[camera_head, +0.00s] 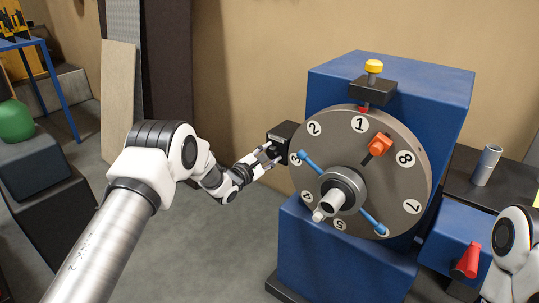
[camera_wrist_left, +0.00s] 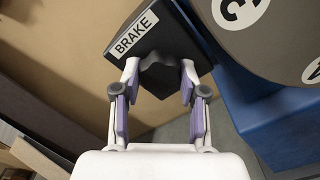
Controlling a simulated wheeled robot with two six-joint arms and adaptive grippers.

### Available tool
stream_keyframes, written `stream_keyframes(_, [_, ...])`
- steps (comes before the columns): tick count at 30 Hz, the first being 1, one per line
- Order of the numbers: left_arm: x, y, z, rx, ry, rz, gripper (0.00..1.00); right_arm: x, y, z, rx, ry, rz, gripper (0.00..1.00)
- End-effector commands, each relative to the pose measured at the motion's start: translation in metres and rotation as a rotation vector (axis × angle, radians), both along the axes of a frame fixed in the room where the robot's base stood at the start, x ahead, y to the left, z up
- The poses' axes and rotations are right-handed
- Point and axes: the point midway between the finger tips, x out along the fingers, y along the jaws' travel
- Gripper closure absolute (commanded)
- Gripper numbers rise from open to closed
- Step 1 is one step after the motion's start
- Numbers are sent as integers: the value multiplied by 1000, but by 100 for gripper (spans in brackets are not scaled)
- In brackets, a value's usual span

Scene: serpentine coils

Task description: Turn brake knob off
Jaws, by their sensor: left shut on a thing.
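The brake knob (camera_wrist_left: 160,72) is a dark, lobed knob on a black box (camera_wrist_left: 170,35) with a white "BRAKE" label (camera_wrist_left: 136,34). In the head view the black box (camera_head: 284,135) sits at the left edge of the large numbered dial (camera_head: 400,185). My left gripper (camera_head: 272,151) is at the box's front. In the left wrist view its two fingers (camera_wrist_left: 160,80) stand on either side of the knob, shut on it. The knob itself is mostly hidden by the gripper in the head view. My right gripper is out of view; only part of that arm shows at the lower right.
The grey dial has blue spokes (camera_head: 373,222), an orange block (camera_head: 380,144) and a yellow-topped pin (camera_head: 373,67) above, on a blue housing (camera_head: 440,90). A red handle (camera_head: 467,262) and a metal cylinder (camera_head: 486,165) are to the right. Open floor (camera_head: 225,255) lies left of the housing.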

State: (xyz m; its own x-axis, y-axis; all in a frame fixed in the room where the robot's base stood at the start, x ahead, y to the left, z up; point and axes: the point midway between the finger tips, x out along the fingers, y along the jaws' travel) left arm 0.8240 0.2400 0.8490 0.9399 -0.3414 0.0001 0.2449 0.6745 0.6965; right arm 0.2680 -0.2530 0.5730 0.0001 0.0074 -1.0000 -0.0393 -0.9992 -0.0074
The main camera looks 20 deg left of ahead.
Motion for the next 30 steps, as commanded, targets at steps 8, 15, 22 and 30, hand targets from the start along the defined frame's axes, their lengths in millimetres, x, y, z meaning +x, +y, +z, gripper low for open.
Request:
stream_keyframes(8, [0,0,-2,-1,3,0,93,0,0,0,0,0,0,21])
stream_keyframes(15, [0,0,-1,0,2,0,33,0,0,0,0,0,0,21])
stream_keyframes(22, [-6,3,0,-2,1,1,33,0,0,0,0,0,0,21])
stream_keyframes(30, [-62,23,0,-5,5,3,33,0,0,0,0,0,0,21])
